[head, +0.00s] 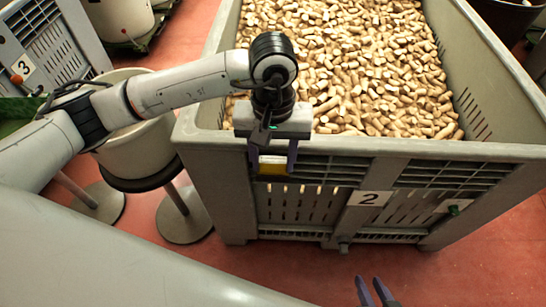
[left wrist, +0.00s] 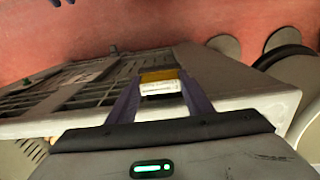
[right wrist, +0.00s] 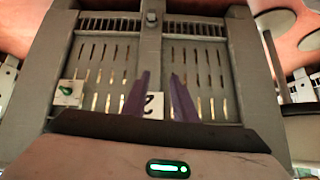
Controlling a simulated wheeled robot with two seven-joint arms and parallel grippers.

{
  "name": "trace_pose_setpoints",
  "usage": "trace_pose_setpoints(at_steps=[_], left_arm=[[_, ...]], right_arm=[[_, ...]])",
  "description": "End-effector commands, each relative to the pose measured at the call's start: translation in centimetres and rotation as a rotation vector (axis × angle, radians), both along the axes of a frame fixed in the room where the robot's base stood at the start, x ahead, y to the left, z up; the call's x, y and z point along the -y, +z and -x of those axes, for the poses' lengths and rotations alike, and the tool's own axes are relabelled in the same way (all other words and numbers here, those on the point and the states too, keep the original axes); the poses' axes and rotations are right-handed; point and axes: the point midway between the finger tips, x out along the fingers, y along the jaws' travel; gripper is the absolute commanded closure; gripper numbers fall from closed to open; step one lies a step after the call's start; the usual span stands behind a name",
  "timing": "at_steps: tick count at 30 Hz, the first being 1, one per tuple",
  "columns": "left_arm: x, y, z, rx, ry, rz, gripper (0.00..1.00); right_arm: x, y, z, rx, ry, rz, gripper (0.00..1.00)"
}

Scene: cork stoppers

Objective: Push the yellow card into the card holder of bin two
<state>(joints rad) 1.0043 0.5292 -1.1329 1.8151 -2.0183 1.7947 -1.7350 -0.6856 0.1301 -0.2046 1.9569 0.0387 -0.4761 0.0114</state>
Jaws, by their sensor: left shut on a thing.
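Bin two is a grey slatted bin (head: 190,135) full of cork stoppers, with a white number 2 plate (head: 369,198) on its front. My left gripper (head: 272,168) is at the upper left of that front, just below the rim, fingers pointing down. It is shut on the yellow card (head: 271,169); in the left wrist view the yellow card (left wrist: 158,76) shows between the fingertips, with a white strip beside it. I cannot make out the card holder behind the gripper, nor whether the card touches it. My right gripper (head: 372,287) is open and empty, low in front of the bin.
A white plate with a green piece (head: 453,208) is on the bin's front at the right. A white round container (head: 140,150) on a stand is left of the bin. Bin three (head: 45,45) stands at the back left. Red floor (head: 300,270) is clear in front.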

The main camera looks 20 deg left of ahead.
Motion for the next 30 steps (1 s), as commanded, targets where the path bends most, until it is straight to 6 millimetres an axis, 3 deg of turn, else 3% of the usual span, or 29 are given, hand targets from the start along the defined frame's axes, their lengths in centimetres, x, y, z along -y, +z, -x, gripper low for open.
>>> trace_pose_setpoints(at_steps=[1, 2, 6, 17, 20, 21, 30], left_arm=[[0.0, -0.1, 0.0, 0.001, 0.0, 0.001, 0.75], [0.0, -0.1, 0.0, 0.001, 0.0, 0.001, 0.52], [0.0, 0.0, 0.0, 0.001, 0.0, 0.001, 0.32], [0.0, 0.0, 0.0, 0.0, 0.0, 0.0, 0.32], [0.0, 0.0, 0.0, 0.0, 0.0, 0.0, 0.32], [0.0, 0.3, -0.1, 0.002, 0.0, 0.001, 0.32], [0.0, 7.1, -0.2, 0.007, 0.0, 0.001, 0.32]], right_arm=[[0.0, -0.1, 0.0, 0.0, 0.0, 0.0, 0.74], [0.0, -0.1, 0.0, 0.0, 0.0, 0.0, 0.74], [0.0, 0.0, 0.0, 0.001, 0.0, 0.0, 0.74], [0.0, 0.0, 0.0, -0.002, 0.002, 0.0, 0.74], [-0.7, 1.8, -0.3, 0.013, 0.012, -0.009, 0.74], [-0.9, 2.4, -0.4, 0.017, 0.018, -0.013, 0.74], [-0.8, 2.2, -0.4, 0.013, 0.017, -0.009, 0.74]])
